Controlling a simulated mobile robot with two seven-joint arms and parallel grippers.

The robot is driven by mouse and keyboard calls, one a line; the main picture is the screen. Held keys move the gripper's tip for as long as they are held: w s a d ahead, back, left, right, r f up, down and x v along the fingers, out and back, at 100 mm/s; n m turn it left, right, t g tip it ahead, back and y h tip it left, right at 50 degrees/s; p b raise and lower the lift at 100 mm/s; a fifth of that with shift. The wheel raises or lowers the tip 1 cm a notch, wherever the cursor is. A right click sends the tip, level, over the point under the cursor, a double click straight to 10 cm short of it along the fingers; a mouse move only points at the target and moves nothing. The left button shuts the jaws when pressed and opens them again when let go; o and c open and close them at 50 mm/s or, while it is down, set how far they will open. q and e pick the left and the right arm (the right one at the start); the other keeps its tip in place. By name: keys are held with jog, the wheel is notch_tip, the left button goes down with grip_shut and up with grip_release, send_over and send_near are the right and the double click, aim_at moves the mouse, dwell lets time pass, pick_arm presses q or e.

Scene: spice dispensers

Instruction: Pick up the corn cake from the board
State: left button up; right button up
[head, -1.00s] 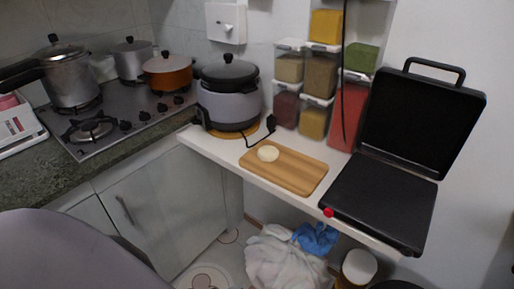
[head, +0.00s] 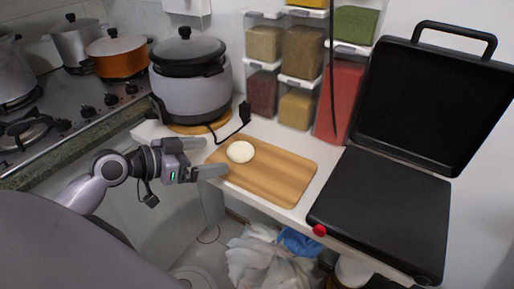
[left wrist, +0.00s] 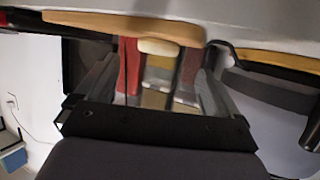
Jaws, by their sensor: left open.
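The corn cake (head: 240,152) is a pale round disc lying on the left part of the wooden board (head: 275,179), which rests on the white shelf. In the left wrist view, which looks upside down, the corn cake (left wrist: 158,47) shows against the board (left wrist: 120,22), between the finger lines. My left gripper (head: 208,158) is open and empty at the board's left edge, just left of the corn cake and apart from it. In the left wrist view its two fingers (left wrist: 160,80) are spread wide. My right gripper is not in view.
A grey cooker (head: 190,85) stands behind the board at the left, its black cable beside the board. An open black grill (head: 385,205) stands to the right. Spice dispensers (head: 303,52) hang behind. The stove (head: 60,115) is at far left. Bags (head: 265,258) lie below the shelf.

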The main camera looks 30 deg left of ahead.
aim_at(238, 150)
pick_arm(q)
jog(key=shift+w+d+r, duration=0.25)
jog(key=shift+w+r, duration=0.1)
jog(key=shift+w, duration=0.15)
jog(key=shift+w+d, duration=0.15)
jog(key=shift+w, duration=0.05)
jog(key=shift+p+x, duration=0.6)
jog(key=shift+x, duration=2.65)
jog(key=shift+s+d+f, duration=0.1)
jog(key=shift+s+f, duration=0.05)
jog(key=c, duration=1.2)
